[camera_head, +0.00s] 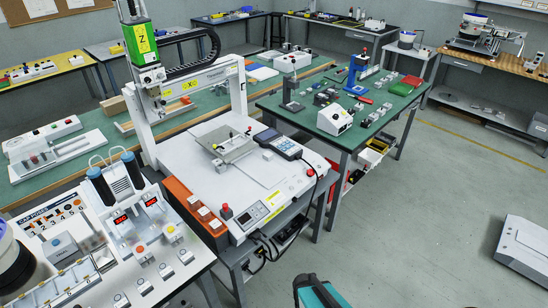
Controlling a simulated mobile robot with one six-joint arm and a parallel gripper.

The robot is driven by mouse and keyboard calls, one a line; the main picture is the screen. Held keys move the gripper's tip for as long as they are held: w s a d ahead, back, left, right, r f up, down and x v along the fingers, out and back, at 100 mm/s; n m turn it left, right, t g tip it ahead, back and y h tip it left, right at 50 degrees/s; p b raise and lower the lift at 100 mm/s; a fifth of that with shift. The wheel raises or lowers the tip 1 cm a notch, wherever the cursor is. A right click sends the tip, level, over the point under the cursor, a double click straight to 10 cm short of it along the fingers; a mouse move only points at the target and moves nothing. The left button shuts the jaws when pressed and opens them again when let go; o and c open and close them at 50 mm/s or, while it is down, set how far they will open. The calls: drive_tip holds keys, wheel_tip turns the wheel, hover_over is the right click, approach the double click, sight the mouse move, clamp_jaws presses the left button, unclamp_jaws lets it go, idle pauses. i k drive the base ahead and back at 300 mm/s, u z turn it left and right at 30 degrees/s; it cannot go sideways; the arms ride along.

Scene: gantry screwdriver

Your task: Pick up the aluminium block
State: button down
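I cannot single out the aluminium block with certainty. Several small grey metallic pieces (384,106) lie on the green-topped table (400,117) at centre right, too small to tell apart. A silver-grey plate fixture (222,142) sits on the white bed of the gantry screwdriver machine (188,170) in the middle. My gripper is not in view.
A handheld pendant (278,143) lies on the gantry bed, with cables hanging at its front right. A control panel bench (130,240) fills the lower left. A teal and black object (318,292) is cut off at the bottom edge. Grey floor (430,210) is open at the right.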

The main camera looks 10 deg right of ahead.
sight(268, 156)
drive_tip(key=z, duration=4.85)
drive_tip(key=i, duration=0.1)
drive_tip(key=u, duration=3.45)
drive_tip(key=i, duration=0.55)
drive_tip(key=u, duration=2.6)
drive_tip(key=i, duration=0.1)
drive_tip(key=z, duration=1.35)
